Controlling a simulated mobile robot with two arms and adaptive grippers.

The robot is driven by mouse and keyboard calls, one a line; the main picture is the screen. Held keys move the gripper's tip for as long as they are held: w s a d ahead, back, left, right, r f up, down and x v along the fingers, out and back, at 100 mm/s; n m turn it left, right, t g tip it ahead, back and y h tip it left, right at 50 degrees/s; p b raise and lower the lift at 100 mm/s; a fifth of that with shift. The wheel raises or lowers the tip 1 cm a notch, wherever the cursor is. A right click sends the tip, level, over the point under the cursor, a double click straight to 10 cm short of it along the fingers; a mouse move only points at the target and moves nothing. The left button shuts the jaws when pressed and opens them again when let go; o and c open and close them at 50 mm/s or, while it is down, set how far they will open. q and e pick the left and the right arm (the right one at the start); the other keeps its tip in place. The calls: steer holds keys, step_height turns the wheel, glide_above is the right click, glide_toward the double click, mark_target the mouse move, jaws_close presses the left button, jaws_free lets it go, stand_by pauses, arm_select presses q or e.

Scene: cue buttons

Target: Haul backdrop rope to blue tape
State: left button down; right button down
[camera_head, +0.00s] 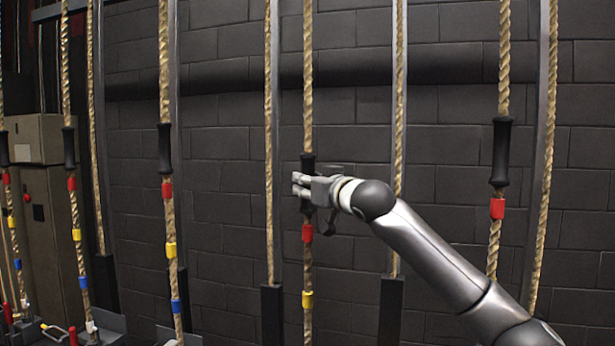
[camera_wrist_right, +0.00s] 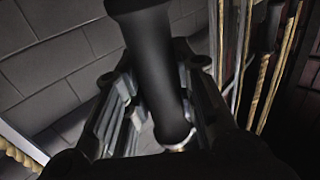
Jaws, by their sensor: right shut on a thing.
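My right gripper (camera_head: 305,187) is shut around the black handle (camera_head: 308,163) of the middle rope (camera_head: 308,80). The black handle also shows in the right wrist view (camera_wrist_right: 150,65), between the fingers of the right gripper (camera_wrist_right: 155,115). On this rope, red tape (camera_head: 307,233) sits just below the handle and yellow tape (camera_head: 307,299) lower down. No blue tape shows on this rope within the picture. Blue tape (camera_head: 176,305) does show on a rope to the left. No label names the backdrop rope. My left gripper is not in view.
Other ropes with black handles hang left (camera_head: 164,148) and right (camera_head: 501,150). Metal uprights and plain ropes stand between them, in front of a dark block wall (camera_head: 350,110). A brown cabinet (camera_head: 45,235) stands at the far left, behind ropes.

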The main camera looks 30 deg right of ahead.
step_height(320, 180, down, 10)
steer(key=b, duration=0.4)
steer(key=shift+r+b, duration=0.25)
steer(key=shift+b, duration=0.05)
steer(key=shift+r, duration=0.1)
steer(key=c, duration=1.2)
jaws_free()
steer(key=shift+o, duration=0.2)
glide_toward(310, 224)
steer(key=shift+s, duration=0.4)
